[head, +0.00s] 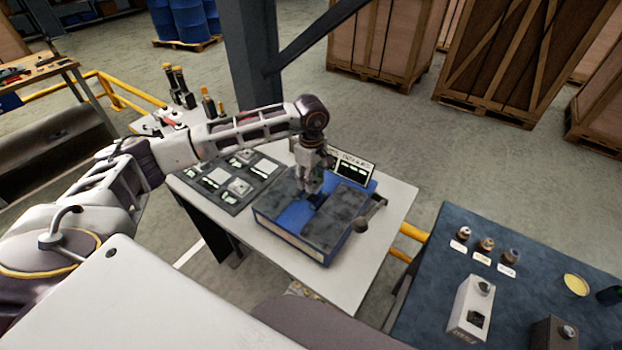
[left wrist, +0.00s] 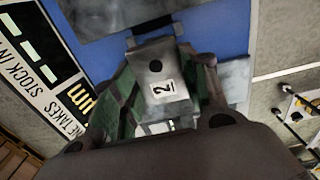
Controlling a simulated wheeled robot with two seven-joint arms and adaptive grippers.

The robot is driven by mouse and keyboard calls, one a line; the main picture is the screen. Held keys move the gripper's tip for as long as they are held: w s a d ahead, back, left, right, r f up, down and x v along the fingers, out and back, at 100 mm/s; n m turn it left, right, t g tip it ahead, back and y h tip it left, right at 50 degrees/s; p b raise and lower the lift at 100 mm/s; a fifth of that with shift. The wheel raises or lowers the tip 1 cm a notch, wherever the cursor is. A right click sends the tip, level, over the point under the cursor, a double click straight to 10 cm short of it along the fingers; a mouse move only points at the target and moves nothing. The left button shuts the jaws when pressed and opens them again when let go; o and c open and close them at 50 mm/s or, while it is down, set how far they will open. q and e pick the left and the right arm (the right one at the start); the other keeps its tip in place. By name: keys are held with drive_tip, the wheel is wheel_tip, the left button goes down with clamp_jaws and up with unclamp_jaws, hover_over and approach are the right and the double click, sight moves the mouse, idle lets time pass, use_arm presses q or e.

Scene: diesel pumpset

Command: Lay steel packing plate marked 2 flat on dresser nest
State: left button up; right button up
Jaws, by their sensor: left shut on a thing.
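My left gripper (head: 315,192) is over the blue dresser (head: 290,235), pointing down at the middle of its top. In the left wrist view my left gripper (left wrist: 163,70) is shut on a grey steel plate with a white label marked 2 (left wrist: 155,62). The plate's far end is close to the dresser's blue top (left wrist: 85,45); I cannot tell whether it touches. Dark grey slabs lie on either side of a blue strip on the dresser. The nest itself is largely hidden behind the gripper. My right gripper is not in view.
A dark tray (head: 215,200) with several plates and labels lies left of the dresser on the white table (head: 395,205). A sign (head: 354,168) stands behind the dresser, and a lever with a round knob (head: 361,225) sticks out at its right. A blue-topped bench (head: 425,265) holds small items.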

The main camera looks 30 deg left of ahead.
sight(311, 197)
use_arm(q)
drive_tip(key=shift+f+b, duration=2.05)
drive_tip(key=shift+f, duration=0.2)
drive_tip(key=shift+b, duration=0.5)
idle(0.3)
drive_tip(key=shift+f+b, duration=0.6)
drive_tip(key=o, duration=1.4)
drive_tip(key=shift+r, duration=0.1)
drive_tip(key=shift+r, duration=5.9)
